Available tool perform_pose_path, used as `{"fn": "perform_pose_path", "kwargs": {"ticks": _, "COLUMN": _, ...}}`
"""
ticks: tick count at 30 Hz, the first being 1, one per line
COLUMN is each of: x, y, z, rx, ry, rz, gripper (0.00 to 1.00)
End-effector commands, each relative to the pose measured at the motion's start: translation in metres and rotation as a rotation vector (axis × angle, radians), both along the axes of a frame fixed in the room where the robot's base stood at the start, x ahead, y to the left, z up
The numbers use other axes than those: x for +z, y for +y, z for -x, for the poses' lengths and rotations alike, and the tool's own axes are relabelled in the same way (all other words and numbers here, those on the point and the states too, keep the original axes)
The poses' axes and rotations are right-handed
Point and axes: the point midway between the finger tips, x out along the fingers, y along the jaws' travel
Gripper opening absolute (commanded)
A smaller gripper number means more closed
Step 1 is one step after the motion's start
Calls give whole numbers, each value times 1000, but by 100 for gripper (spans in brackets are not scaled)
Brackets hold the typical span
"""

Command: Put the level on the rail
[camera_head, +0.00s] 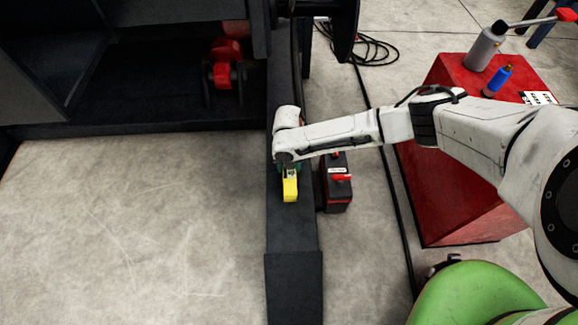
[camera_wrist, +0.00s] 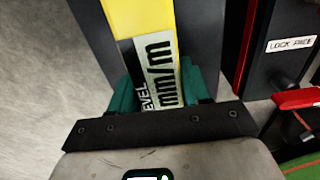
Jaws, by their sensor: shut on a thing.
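The level is a yellow block (camera_head: 290,189) with a white label. It is at the dark rail (camera_head: 292,232), in the middle of the head view. In the wrist view the level (camera_wrist: 150,17) runs up from between my fingers, and its label reads "LEVEL" and "mm/m". My gripper (camera_wrist: 160,88) has green fingers and is shut on the level. In the head view my arm's end hides most of the gripper. The level lies along the rail's length, over its dark surface. I cannot tell whether its underside touches the rail.
A black and red box (camera_head: 337,195) with a red handle stands just right of the rail, marked "LOCK" in the wrist view. A red cabinet (camera_head: 440,200) with bottles on top stands farther right. A cable (camera_head: 385,165) runs along the floor. The floor left of the rail is clear.

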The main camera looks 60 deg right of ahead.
Motion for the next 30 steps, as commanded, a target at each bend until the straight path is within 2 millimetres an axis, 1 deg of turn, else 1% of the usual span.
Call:
{"fn": "perform_pose_path", "kwargs": {"ticks": 5, "x": -2, "y": 0, "z": 0, "rx": 0, "ry": -1, "rz": 1, "gripper": 0}}
{"fn": "perform_pose_path", "kwargs": {"ticks": 6, "x": -3, "y": 0, "z": 0, "rx": 0, "ry": 0, "rz": 0, "gripper": 48}}
{"fn": "perform_pose_path", "kwargs": {"ticks": 14, "x": -2, "y": 0, "z": 0, "rx": 0, "ry": 0, "rz": 0, "gripper": 73}}
{"fn": "perform_pose_path", "kwargs": {"ticks": 20, "x": -2, "y": 0, "z": 0, "rx": 0, "ry": 0, "rz": 0, "gripper": 73}}
{"fn": "perform_pose_path", "kwargs": {"ticks": 23, "x": 2, "y": 0, "z": 0, "rx": 0, "ry": -1, "rz": 1, "gripper": 73}}
{"fn": "perform_pose_path", "kwargs": {"ticks": 26, "x": 14, "y": 0, "z": 0, "rx": 0, "ry": 0, "rz": 0, "gripper": 73}}
{"fn": "perform_pose_path", "kwargs": {"ticks": 30, "x": 42, "y": 0, "z": 0, "rx": 1, "ry": -2, "rz": 0, "gripper": 73}}
